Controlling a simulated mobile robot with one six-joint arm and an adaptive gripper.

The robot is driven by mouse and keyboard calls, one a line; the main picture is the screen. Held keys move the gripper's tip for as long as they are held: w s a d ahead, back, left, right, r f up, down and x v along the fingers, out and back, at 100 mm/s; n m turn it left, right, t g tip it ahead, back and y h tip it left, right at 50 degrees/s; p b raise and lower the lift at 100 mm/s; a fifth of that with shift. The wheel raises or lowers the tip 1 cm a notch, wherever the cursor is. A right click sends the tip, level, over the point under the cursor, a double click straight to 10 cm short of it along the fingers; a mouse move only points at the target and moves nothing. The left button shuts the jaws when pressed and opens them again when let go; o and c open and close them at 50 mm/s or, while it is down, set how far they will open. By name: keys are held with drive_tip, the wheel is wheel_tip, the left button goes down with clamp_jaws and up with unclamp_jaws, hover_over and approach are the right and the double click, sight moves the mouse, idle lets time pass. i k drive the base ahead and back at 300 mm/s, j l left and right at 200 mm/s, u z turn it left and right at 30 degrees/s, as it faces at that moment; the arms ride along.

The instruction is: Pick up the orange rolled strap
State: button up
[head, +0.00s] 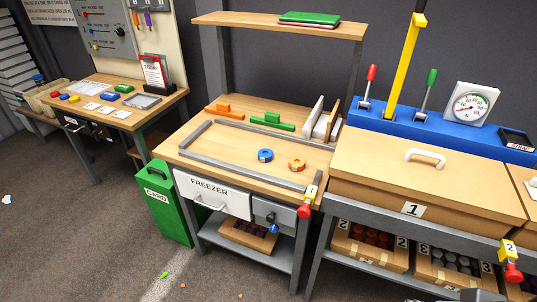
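The orange rolled strap (297,165) is a small ring-shaped roll. It lies flat on the wooden top of the middle workbench (225,145), toward its front right. A blue roll (265,155) of similar shape lies a little to its left, apart from it. Nothing covers the orange roll. My gripper is not in view, so its state and its distance from the roll are hidden.
Grey rails (240,173) edge the bench top. An orange block (222,110), a green block (272,122) and upright panels (322,122) stand behind the rolls. A shelf (280,24) hangs above. A red-knobbed valve (305,208) sits at the front right corner.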

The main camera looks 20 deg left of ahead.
sight(296, 163)
drive_tip(key=i+j+u, duration=0.25)
drive_tip(key=i+j, duration=0.5)
drive_tip(key=j, duration=0.35)
drive_tip(key=i+j+u, duration=0.2)
drive_tip(key=i+j, duration=0.65)
drive_tip(key=j, duration=0.1)
